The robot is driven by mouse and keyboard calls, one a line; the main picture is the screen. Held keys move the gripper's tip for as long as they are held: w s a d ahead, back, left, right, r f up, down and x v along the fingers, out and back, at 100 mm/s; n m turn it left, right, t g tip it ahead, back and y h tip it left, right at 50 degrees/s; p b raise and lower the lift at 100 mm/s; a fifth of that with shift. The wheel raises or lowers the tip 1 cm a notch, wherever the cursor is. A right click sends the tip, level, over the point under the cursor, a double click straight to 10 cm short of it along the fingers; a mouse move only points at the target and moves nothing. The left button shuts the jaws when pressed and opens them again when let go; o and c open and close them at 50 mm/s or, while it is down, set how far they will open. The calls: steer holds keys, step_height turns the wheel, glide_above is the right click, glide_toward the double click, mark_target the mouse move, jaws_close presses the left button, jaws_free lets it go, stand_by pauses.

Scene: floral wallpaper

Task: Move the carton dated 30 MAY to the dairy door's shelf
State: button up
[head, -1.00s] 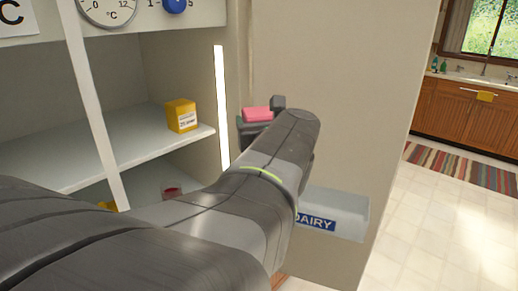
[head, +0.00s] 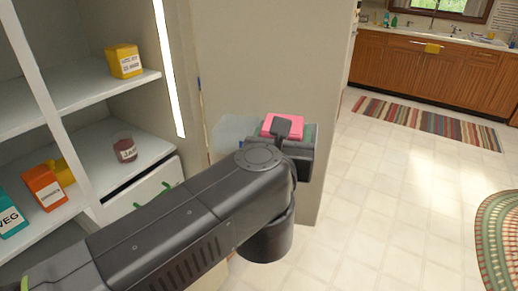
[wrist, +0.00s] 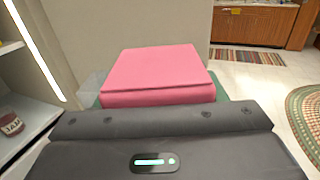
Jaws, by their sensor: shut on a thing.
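A pink carton (head: 283,125) is at my gripper (head: 290,136), which is shut on it. In the wrist view the carton (wrist: 158,72) stands just beyond the dark gripper body, with its pink top showing. Its date is not visible. The fingertips are hidden behind my arm and the gripper body. The clear door shelf (head: 232,130) on the fridge door is close behind and left of the carton. Its DAIRY label is hidden now. I cannot tell whether the carton touches the shelf.
The open fridge at left holds a yellow carton (head: 125,61) on an upper shelf. Below are a jam jar (head: 125,149), an orange box (head: 45,187) and a teal VEG box (head: 10,214). The beige door panel (head: 270,60) stands behind.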

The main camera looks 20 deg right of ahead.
steer(key=shift+s+d+f, duration=0.1)
steer(key=shift+s+f, duration=0.05)
steer(key=shift+s, duration=0.05)
steer(key=shift+w+d, duration=0.15)
steer(key=shift+w, duration=0.1)
steer(key=b, duration=0.4)
glide_above(296, 114)
steer(key=v, duration=0.4)
steer(key=shift+w+f, duration=0.1)
steer(key=shift+w, duration=0.1)
step_height(296, 114, down, 2)
steer(key=shift+b, duration=0.8)
steer(key=shift+s+f, duration=0.1)
steer(key=shift+f, duration=0.35)
step_height(296, 114, down, 3)
steer(key=shift+f+b, duration=0.15)
steer(key=shift+b, duration=1.1)
steer(key=shift+w+f, duration=0.2)
steer(key=shift+f, duration=0.1)
steer(key=shift+f+b, duration=0.4)
steer(key=shift+b, duration=0.1)
